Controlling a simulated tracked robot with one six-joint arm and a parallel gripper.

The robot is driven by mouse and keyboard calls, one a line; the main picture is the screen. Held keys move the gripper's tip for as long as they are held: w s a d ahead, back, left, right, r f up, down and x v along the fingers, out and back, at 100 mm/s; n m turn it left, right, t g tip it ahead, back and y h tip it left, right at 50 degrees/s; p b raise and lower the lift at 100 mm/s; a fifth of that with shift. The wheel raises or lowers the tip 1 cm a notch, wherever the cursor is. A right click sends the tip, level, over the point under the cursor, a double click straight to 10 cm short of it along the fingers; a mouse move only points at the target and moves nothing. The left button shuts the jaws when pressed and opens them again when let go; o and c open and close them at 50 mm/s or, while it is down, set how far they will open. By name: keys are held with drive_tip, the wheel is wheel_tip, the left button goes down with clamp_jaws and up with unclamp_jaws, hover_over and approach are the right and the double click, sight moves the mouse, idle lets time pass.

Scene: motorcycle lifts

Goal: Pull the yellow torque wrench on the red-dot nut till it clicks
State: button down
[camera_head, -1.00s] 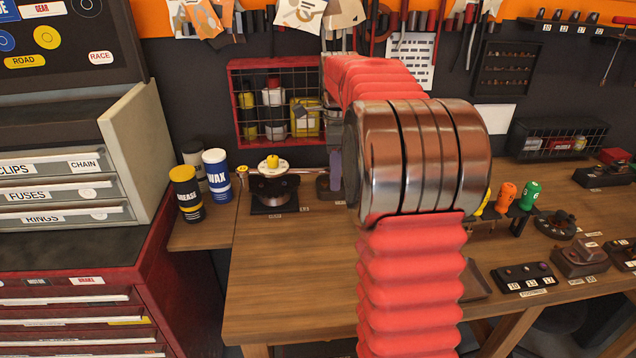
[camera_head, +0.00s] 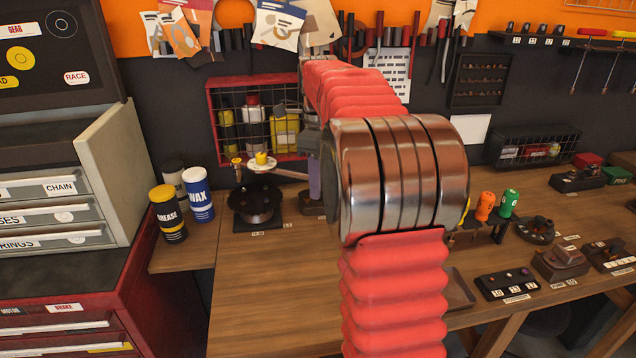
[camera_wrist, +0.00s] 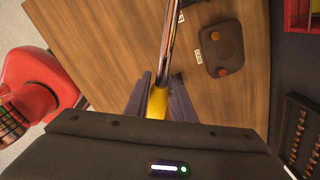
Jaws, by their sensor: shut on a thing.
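The torque wrench shows in the wrist view as a metal shaft (camera_wrist: 168,40) with a yellow handle (camera_wrist: 157,103). My gripper (camera_wrist: 160,98) is shut on that handle, one dark finger on each side. In the head view, the wrench shaft (camera_head: 290,173) runs left from my gripper's fingers (camera_head: 314,182) to a yellow knob (camera_head: 262,158), above a dark round hub (camera_head: 256,200) on a black base. I cannot tell whether the wrench head is seated on a nut. I cannot make out the red dot.
A grease can (camera_head: 168,213) and a wax can (camera_head: 198,195) stand left of the hub. A red wire rack (camera_head: 211,112) is behind it. In the wrist view, a dark block with orange buttons (camera_wrist: 222,50) lies beside the shaft. The front-left bench is clear.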

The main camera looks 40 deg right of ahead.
drive_tip(key=shift+f, duration=0.1)
drive_tip(key=shift+f, duration=3.65)
idle(1.0)
drive_tip(key=shift+s+a, duration=0.1)
drive_tip(key=shift+s+a+m, duration=0.4)
drive_tip(key=shift+a+m, duration=0.05)
drive_tip(key=shift+a, duration=0.35)
drive_tip(key=shift+s+a+m, duration=0.35)
drive_tip(key=shift+a+m, duration=0.15)
drive_tip(key=shift+a, duration=0.35)
drive_tip(key=shift+s+a+m, duration=0.4)
drive_tip(key=shift+a+m, duration=0.05)
drive_tip(key=shift+a, duration=0.35)
drive_tip(key=shift+s+a+m, duration=0.2)
drive_tip(key=shift+a+m, duration=0.25)
drive_tip(key=shift+a, duration=0.45)
drive_tip(key=shift+s+a+m, duration=0.2)
drive_tip(key=shift+a+m, duration=0.3)
drive_tip(key=shift+a, duration=0.4)
drive_tip(key=shift+s+a+m, duration=0.2)
drive_tip(key=shift+a+m, duration=0.25)
drive_tip(key=shift+a, duration=0.45)
drive_tip(key=shift+d, duration=0.1)
